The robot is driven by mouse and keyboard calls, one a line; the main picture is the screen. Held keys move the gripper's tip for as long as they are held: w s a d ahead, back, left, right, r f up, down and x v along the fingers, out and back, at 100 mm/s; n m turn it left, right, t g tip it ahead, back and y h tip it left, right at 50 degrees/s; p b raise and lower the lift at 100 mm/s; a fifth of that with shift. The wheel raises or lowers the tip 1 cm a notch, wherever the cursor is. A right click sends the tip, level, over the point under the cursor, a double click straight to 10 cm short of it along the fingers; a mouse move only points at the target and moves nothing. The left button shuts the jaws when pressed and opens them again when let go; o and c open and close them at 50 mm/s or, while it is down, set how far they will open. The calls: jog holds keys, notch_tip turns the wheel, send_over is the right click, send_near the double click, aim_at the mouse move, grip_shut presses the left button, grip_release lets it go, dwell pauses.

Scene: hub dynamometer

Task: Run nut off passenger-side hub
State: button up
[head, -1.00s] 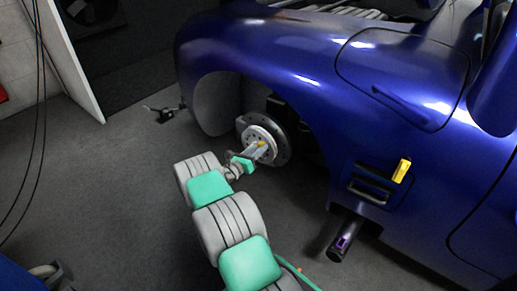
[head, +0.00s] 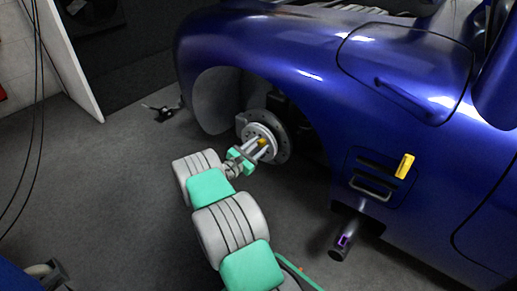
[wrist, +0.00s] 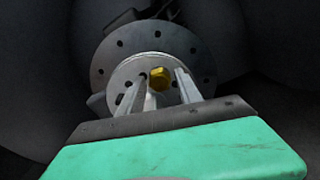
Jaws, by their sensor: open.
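The hub (head: 262,137) is a grey disc with a ring of holes, set in the blue car's open wheel arch. It also shows in the wrist view (wrist: 128,73). A brass-coloured hex nut (wrist: 160,78) sits at the hub's centre, and it shows small in the head view (head: 262,142). My gripper (head: 258,147) is at the hub face with its fingers pointing at it. In the wrist view my gripper's fingers (wrist: 166,88) stand apart, one on each side of the nut. I cannot tell whether they touch it.
The blue car's fender (head: 270,60) arches over the hub. A dark side pipe (head: 345,240) sticks out low on the right.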

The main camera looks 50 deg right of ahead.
jog(key=m, duration=0.4)
jog(key=shift+m, duration=0.3)
jog(key=m, duration=0.7)
jog(key=shift+m, duration=0.4)
jog(key=m, duration=0.4)
grip_shut()
